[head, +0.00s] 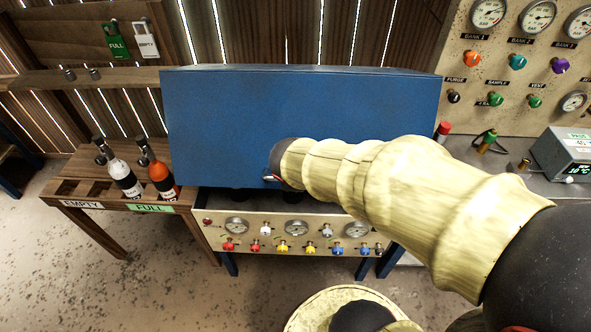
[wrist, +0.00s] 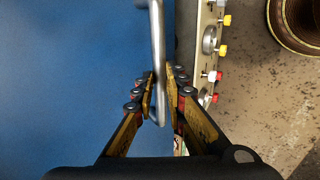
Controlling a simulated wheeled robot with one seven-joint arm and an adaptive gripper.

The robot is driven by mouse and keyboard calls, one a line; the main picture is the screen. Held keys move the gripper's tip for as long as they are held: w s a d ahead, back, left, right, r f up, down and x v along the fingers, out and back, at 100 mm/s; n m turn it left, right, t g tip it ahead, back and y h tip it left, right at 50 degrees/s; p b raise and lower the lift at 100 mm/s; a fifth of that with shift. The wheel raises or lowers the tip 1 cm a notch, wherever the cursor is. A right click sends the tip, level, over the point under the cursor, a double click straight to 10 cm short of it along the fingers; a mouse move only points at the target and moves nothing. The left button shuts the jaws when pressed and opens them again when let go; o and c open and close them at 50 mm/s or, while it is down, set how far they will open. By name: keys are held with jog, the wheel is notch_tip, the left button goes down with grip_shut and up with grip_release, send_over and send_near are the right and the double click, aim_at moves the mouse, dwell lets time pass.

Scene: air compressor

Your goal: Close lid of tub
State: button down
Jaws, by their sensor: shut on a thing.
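The blue lid (head: 230,120) of the tub spans the middle of the head view. A dark gap shows between its lower edge and the tub's front panel (head: 270,243), which carries gauges and coloured knobs, so the lid is not fully down. The lid also fills the left of the wrist view (wrist: 70,80). A grey metal handle (wrist: 157,30) runs along the lid's front edge. My gripper (wrist: 163,92) is shut on this handle, one finger on each side. In the head view my gripper (head: 272,179) is at the lid's front edge, mostly hidden by my arm.
A wooden rack (head: 82,165) with two bottles stands at left. A gauge panel (head: 515,65) and a grey instrument box (head: 565,153) are at right. A plank wall is behind. Speckled floor is open at lower left.

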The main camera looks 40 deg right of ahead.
notch_tip(320, 180, down, 7)
jog(key=s+a+b, duration=0.1)
jog(key=s+b, duration=0.1)
jog(key=b, duration=0.2)
jog(key=shift+a+r, duration=0.15)
jog(key=shift+a, duration=0.1)
jog(key=c, duration=2.5)
grip_release()
jog(key=shift+r+p, duration=0.3)
jog(key=shift+o, duration=0.5)
jog(key=shift+w+d, duration=0.1)
jog(key=o, duration=0.5)
jog(key=shift+o, duration=0.5)
jog(key=v, duration=1.2)
jog(key=shift+a+f, duration=0.2)
